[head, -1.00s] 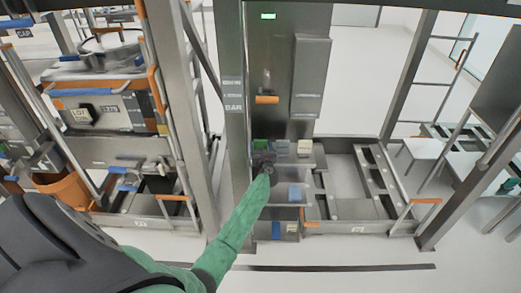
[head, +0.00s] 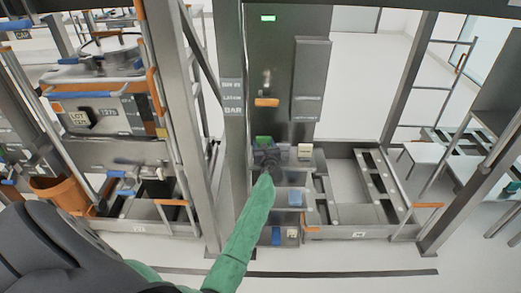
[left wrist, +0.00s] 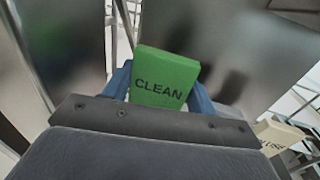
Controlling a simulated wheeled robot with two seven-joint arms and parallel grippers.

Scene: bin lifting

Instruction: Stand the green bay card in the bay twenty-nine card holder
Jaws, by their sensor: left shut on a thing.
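The green bay card (left wrist: 165,78) reads CLEAN and stands up between the blue fingers of my left gripper (left wrist: 160,85) in the left wrist view. In the head view the green card (head: 263,140) shows small above my left gripper (head: 265,154), which is shut on it. The gripper is at the small shelf unit (head: 292,178) beside the grey post. I cannot make out the bay twenty-nine card holder; the gripper and arm hide part of the shelf. My right gripper is not in view.
A pale card (head: 305,151) stands on the shelf, right of the gripper; it also shows in the left wrist view (left wrist: 283,135). Blue items (head: 294,197) sit lower. The grey post (head: 232,150) is close on the left. An empty floor frame (head: 345,180) lies to the right.

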